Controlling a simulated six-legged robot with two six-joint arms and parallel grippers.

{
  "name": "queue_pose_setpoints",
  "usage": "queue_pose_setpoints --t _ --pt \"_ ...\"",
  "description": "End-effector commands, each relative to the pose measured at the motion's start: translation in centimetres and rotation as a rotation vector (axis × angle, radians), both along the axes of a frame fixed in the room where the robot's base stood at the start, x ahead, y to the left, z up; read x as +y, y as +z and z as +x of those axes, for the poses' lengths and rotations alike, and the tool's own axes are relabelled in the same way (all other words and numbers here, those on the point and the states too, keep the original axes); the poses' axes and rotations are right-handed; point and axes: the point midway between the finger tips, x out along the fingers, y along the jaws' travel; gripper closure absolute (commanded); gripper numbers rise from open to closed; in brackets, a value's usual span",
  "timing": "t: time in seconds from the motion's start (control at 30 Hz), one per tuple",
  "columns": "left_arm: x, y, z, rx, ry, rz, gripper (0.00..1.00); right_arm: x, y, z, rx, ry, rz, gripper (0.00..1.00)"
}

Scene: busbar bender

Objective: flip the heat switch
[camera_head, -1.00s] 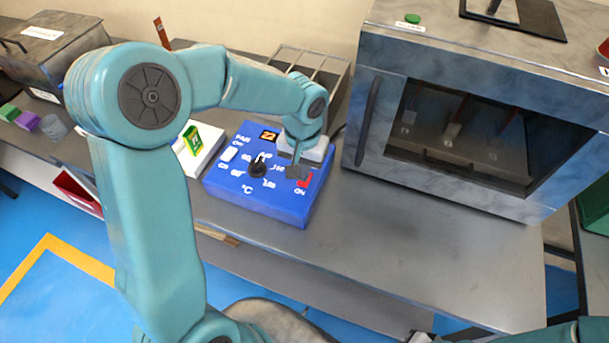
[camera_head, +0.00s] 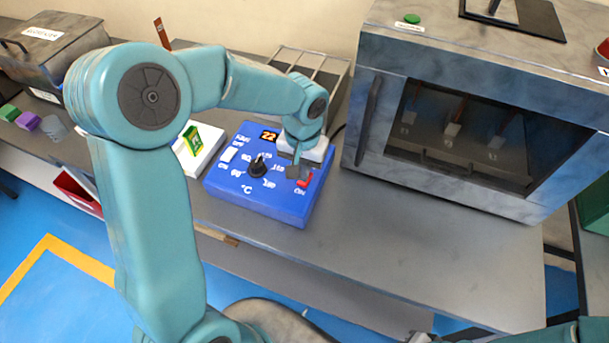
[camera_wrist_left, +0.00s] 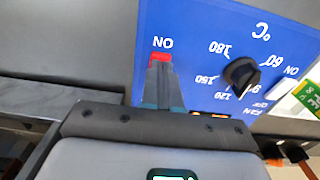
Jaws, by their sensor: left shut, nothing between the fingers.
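The blue control box (camera_head: 283,208) sits on the grey bench, with a black dial (camera_head: 258,166), a display and white markings. The red heat switch (camera_head: 305,180) is at its right side, near an "ON" label. In the left wrist view the red switch (camera_wrist_left: 160,57) shows just past the fingertips, upside down. My left gripper (camera_head: 297,172) is shut and empty, with its tips at the switch and covering part of it. In the left wrist view its tips (camera_wrist_left: 160,68) meet the red patch; I cannot tell whether they touch. My right gripper is not clearly in view.
A large oven-like cabinet (camera_head: 450,150) with a glass front stands to the right. A white box with a green-and-yellow item (camera_head: 193,140) is left of the control box. A wire rack (camera_head: 320,68) is behind. The bench front is clear.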

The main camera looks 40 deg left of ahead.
Motion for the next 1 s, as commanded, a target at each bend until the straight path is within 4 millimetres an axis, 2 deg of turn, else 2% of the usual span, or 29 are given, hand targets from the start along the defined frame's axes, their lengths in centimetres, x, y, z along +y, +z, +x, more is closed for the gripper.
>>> queue_pose_setpoints --t 1.0 --pt "0.0 -1.1 0.0 0.000 0.000 0.000 1.00 0.0 -1.0 0.0 0.000 0.000 0.000 1.00"
